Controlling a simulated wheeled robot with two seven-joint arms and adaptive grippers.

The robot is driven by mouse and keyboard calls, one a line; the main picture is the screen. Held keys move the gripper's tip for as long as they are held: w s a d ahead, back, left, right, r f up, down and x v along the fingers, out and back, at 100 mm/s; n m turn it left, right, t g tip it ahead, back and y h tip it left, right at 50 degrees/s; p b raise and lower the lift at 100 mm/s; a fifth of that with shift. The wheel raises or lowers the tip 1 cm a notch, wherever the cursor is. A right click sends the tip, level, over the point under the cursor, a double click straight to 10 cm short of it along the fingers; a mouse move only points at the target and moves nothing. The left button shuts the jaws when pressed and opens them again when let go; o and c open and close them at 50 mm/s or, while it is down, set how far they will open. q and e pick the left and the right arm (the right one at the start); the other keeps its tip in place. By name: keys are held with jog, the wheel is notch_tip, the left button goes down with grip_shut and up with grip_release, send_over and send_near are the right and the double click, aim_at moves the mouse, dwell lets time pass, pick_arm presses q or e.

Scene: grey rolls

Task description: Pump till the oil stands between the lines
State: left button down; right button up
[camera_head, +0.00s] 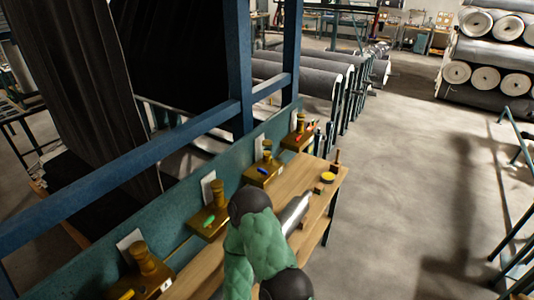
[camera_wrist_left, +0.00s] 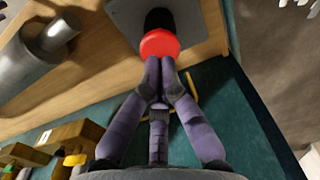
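In the left wrist view my left gripper (camera_wrist_left: 160,62) has its purple fingers together at the tips, with nothing visible between them. The tips meet the lower edge of a round red knob (camera_wrist_left: 158,44); whether they press it I cannot tell. The knob sits on a black stem (camera_wrist_left: 159,19) on a grey plate (camera_wrist_left: 126,16). In the head view a green padded arm of mine covers part of the bench, and the red knob and left gripper are hidden. No oil level or lines can be made out. My right gripper is not in view.
Several brass units (camera_head: 208,223) with coloured handles line a teal rail beside the wooden bench (camera_head: 322,186). A grey metal cylinder (camera_head: 294,213) lies on the bench, with a yellow disc (camera_head: 327,177) further along. Blue frame posts (camera_head: 238,70) stand left; open floor (camera_head: 400,180) lies right.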

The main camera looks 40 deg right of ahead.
pick_arm(q)
jog(key=shift+f, duration=0.2)
jog(key=shift+f+b, duration=2.5)
jog(key=shift+f, duration=0.1)
jog(key=shift+r, duration=0.1)
jog(key=shift+r+p, duration=3)
jog(key=shift+r, duration=1.25)
